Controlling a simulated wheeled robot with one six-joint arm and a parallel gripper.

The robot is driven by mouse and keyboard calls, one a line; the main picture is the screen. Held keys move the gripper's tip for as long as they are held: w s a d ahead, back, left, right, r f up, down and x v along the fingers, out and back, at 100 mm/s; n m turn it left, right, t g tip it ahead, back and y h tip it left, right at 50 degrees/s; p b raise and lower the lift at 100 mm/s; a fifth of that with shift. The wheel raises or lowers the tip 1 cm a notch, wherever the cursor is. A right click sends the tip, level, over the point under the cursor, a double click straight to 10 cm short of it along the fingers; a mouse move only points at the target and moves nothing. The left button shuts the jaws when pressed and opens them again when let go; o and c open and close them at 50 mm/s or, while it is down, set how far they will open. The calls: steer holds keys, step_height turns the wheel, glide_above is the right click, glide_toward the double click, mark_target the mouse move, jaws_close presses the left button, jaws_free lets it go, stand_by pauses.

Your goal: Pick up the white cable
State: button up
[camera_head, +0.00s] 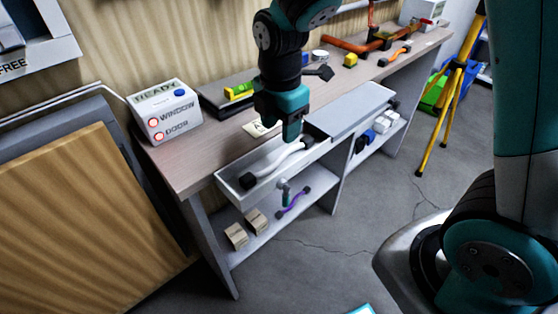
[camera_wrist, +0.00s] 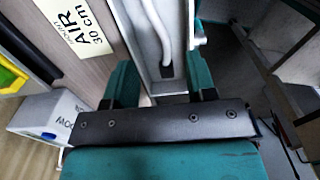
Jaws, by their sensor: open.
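The white cable (camera_head: 281,163) lies in an open grey drawer (camera_head: 262,194) at the front of the workbench. It has black ends. In the wrist view the white cable (camera_wrist: 163,28) runs down to a black end (camera_wrist: 167,71) between my two teal fingers. My gripper (camera_head: 291,136) is over the drawer, pointing down, and hides part of its back side. In the wrist view my gripper (camera_wrist: 161,78) is open, with one finger on each side of the drawer channel. The cable does not look gripped. The exact height of the fingertips above it is unclear.
A white READY box (camera_head: 165,112) stands at the bench's left end. A yellow-green level (camera_head: 240,90) lies on a dark case behind my gripper. A lower shelf (camera_head: 250,241) holds small boxes and a purple cable (camera_head: 293,203). A yellow tripod (camera_head: 447,100) stands at the right.

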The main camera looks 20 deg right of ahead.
mark_target(280, 157)
step_height(280, 157, down, 9)
steer(key=shift+w+r, duration=0.1)
jaws_close()
stand_by(0.4)
steer(key=shift+r, duration=0.1)
